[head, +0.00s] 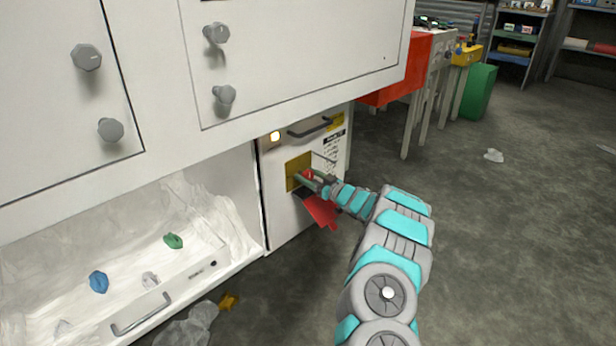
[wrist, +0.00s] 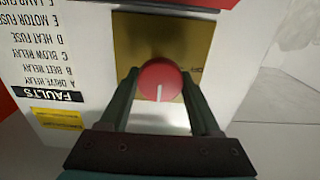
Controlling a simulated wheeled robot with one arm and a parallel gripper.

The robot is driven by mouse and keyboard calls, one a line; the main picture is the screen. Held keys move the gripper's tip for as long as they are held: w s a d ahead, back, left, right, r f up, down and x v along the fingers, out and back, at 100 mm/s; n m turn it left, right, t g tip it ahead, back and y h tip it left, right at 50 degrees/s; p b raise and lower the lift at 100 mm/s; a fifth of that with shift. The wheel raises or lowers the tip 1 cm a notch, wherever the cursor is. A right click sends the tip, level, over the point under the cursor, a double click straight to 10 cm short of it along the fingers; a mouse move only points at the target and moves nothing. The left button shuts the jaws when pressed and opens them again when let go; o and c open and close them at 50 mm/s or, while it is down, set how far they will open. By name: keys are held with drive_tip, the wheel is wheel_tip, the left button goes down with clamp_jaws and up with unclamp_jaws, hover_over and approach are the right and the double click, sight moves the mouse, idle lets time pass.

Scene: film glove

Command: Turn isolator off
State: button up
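The isolator is a round red knob (wrist: 160,80) with a white line on a yellow plate (wrist: 140,35); in the wrist view the line points down the picture. In the head view the yellow plate (head: 293,172) is on the front of a white cabinet (head: 285,215), with the red knob (head: 309,175) partly hidden by my gripper. My gripper (head: 308,180) reaches to the plate from the right. In the wrist view the two dark fingers (wrist: 160,76) stand on either side of the knob, very close to its edges. Whether they press on it cannot be told.
A lit lamp (head: 275,136) and a dark handle (head: 310,127) sit above the plate. A red flap (head: 320,211) hangs below my gripper. A large white panel with grey knobs (head: 215,33) overhangs the cabinet. An open white drawer (head: 190,278) is at left. The floor (head: 500,240) at right is mostly clear.

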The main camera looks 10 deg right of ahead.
drive_tip(key=c, duration=0.8)
drive_tip(key=shift+c, duration=0.3)
drive_tip(key=shift+n, duration=0.3)
drive_tip(key=n, duration=0.2)
drive_tip(key=shift+n, duration=0.4)
drive_tip(key=n+b, duration=0.1)
drive_tip(key=n, duration=0.3)
drive_tip(key=shift+s+f+n, duration=0.1)
drive_tip(key=shift+f+n, duration=0.05)
drive_tip(key=shift+n, duration=0.15)
drive_tip(key=n+b, duration=0.4)
drive_tip(key=shift+a+f+n, duration=0.1)
drive_tip(key=shift+f+n, duration=0.1)
drive_tip(key=shift+n, duration=0.1)
drive_tip(key=shift+n+b, duration=0.9)
drive_tip(key=shift+n, duration=0.3)
drive_tip(key=shift+a+n, duration=0.1)
drive_tip(key=shift+n, duration=1.3)
drive_tip(key=shift+s, duration=0.1)
